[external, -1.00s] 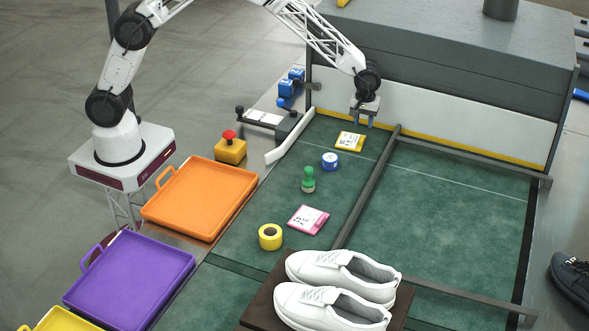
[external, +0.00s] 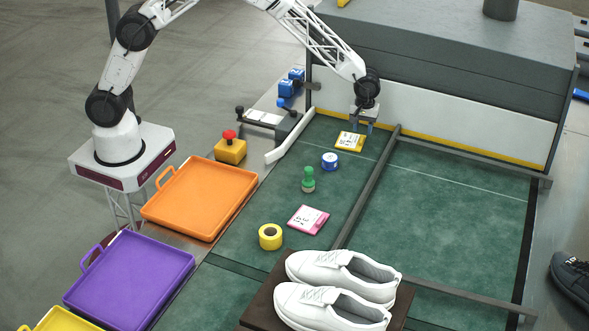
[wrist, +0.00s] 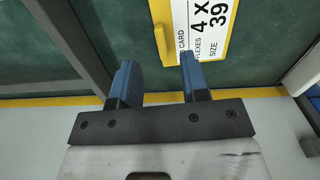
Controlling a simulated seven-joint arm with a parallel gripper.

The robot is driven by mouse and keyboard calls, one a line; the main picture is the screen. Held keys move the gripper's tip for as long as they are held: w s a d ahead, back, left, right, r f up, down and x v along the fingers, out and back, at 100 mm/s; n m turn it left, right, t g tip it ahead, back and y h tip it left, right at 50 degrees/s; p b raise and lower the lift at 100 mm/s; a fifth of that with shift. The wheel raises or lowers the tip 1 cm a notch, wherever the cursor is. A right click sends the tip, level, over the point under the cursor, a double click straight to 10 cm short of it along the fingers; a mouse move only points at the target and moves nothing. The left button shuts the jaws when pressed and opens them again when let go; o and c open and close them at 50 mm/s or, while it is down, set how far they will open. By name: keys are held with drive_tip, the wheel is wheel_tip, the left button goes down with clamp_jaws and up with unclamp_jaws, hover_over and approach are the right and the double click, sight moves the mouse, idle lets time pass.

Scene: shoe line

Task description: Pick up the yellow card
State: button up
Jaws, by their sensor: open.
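The yellow card (external: 349,141) lies on the green surface near its back edge, with a white printed face and a yellow border. In the wrist view the yellow card (wrist: 207,30) is at the upper right, with black print and a raised yellow tab on its left side. My gripper (external: 362,127) is above and just behind the card in the external view. In the wrist view my gripper (wrist: 157,75) has its two blue fingers apart with nothing between them, and the right fingertip is close to the card's lower left part in the picture.
A blue-and-white roll (external: 330,161), a green piece (external: 308,180), a pink card (external: 308,219) and a yellow roll (external: 270,236) lie in front. A dark rail (external: 368,188) runs to the card's right. A white wall (external: 430,123) stands behind.

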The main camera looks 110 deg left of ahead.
sight(362, 140)
drive_tip(key=shift+f, duration=2.6)
clamp_jaws()
